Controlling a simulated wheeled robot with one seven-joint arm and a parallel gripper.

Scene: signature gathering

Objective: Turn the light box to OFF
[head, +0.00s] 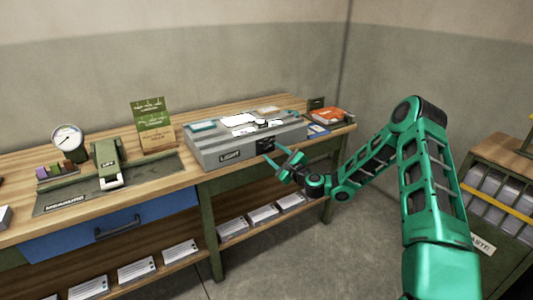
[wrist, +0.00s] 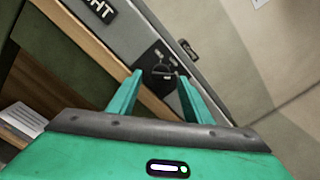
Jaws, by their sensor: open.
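The light box (head: 215,152) is a grey box with a "LIGHT" label on its front, standing on the wooden bench. Its top panel is lit white in the head view. In the wrist view, the box front (wrist: 138,38) runs diagonally and carries a black plate with a round switch knob (wrist: 160,71). The knob's exact setting is too small to read. My gripper (head: 284,156) is at the right part of the box front. In the wrist view, my gripper (wrist: 161,85) is open, its two green fingers on either side of the knob, with nothing visibly held.
The bench (head: 155,187) also holds a dial gauge (head: 67,138), a green stapler-like device (head: 107,163), a green card (head: 152,124) and an orange book (head: 328,115). A waste cart (head: 500,152) stands at the right. The floor in front is clear.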

